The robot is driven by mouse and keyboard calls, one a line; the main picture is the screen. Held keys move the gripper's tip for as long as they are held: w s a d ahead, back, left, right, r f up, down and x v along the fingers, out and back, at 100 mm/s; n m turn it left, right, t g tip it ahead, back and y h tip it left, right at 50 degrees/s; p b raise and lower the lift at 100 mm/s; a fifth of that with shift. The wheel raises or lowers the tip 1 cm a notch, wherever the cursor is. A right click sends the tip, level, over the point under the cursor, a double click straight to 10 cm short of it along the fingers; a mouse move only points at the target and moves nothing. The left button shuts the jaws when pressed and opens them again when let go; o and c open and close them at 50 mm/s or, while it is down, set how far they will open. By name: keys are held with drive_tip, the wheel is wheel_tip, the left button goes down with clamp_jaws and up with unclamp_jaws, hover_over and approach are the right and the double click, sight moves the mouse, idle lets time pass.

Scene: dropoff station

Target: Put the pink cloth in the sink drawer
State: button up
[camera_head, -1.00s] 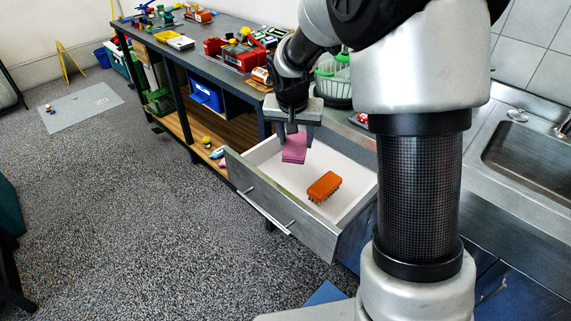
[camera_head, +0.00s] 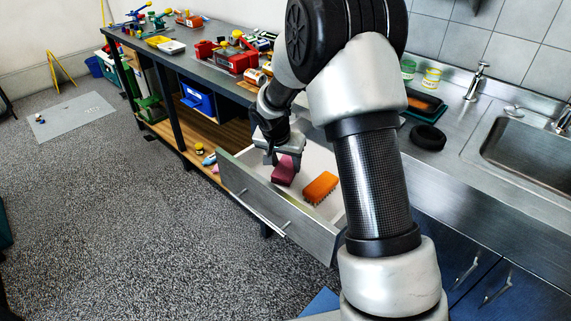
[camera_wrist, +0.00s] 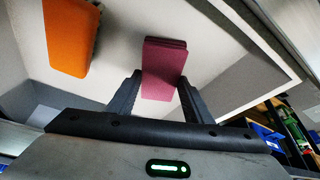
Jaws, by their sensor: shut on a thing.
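The pink cloth (camera_head: 284,172) is a small folded stack between the fingers of my gripper (camera_head: 280,156). The wrist view also shows the cloth (camera_wrist: 163,65), with a finger on either side of its near end. My gripper is shut on it and points down into the open drawer (camera_head: 312,235). The drawer has a pale inside and a grey front with a bar handle. The cloth is low inside the drawer area; I cannot tell whether it touches the floor of the drawer.
An orange brush (camera_head: 320,187) lies in the drawer to the right of the cloth, apart from it. A workbench with toys and a red toolbox (camera_head: 230,57) stands behind. The sink (camera_head: 525,150) and counter are at the right.

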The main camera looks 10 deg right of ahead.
drive_tip(key=shift+f, duration=0.15)
drive_tip(key=o, duration=1)
